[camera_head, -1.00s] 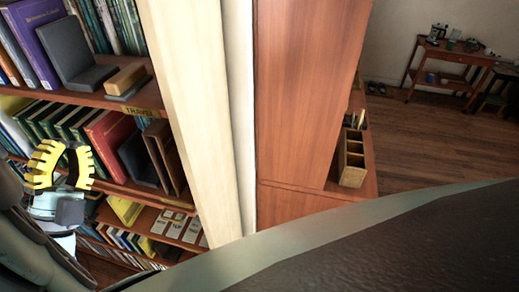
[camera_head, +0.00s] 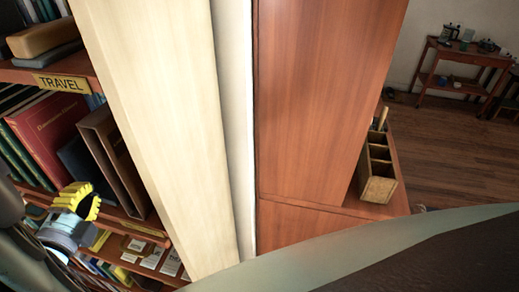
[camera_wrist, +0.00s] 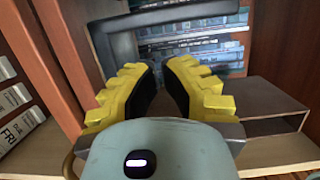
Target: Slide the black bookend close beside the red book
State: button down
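The red book (camera_head: 48,130) stands on the shelf under the TRAVEL label in the head view. The black bookend (camera_head: 82,163) stands just right of it, with a narrow dark gap visible between them. My gripper (camera_head: 80,198), with yellow fingers, is low in front of the bookend in the head view. In the wrist view my gripper (camera_wrist: 161,75) has its fingers partly apart with nothing seen between them. A dark grey angled frame (camera_wrist: 165,17) beyond the fingertips looks like the bookend, but I cannot be sure. Contact is not clear.
Brown upright box-like pieces (camera_head: 112,160) stand right of the bookend, close to the pale shelf side panel (camera_head: 155,120). Green books (camera_head: 22,150) stand left of the red book. The wrist view shows teal books (camera_wrist: 190,50) behind and an open brown box (camera_wrist: 272,105) at right.

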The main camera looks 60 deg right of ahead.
aim_at(102, 177)
jog(key=p+x, duration=0.2)
jog(key=x, duration=0.5)
jog(key=shift+d+r+p, duration=0.15)
jog(key=shift+d+p, duration=0.15)
jog(key=shift+p, duration=0.05)
jog(key=shift+w+d, duration=0.3)
jog(key=shift+d, duration=0.2)
jog(key=shift+w+a+f, duration=0.1)
jog(key=shift+w+f, duration=0.1)
jog(key=shift+w, duration=0.05)
jog(key=shift+w+a+b, duration=0.3)
jog(key=shift+w+b, duration=0.05)
jog(key=shift+w, duration=0.4)
jog(key=shift+w+a+b, duration=0.25)
jog(key=shift+w+b, duration=0.05)
jog(key=shift+w, duration=0.4)
jog(key=shift+r, duration=0.1)
jog(key=shift+s, duration=0.1)
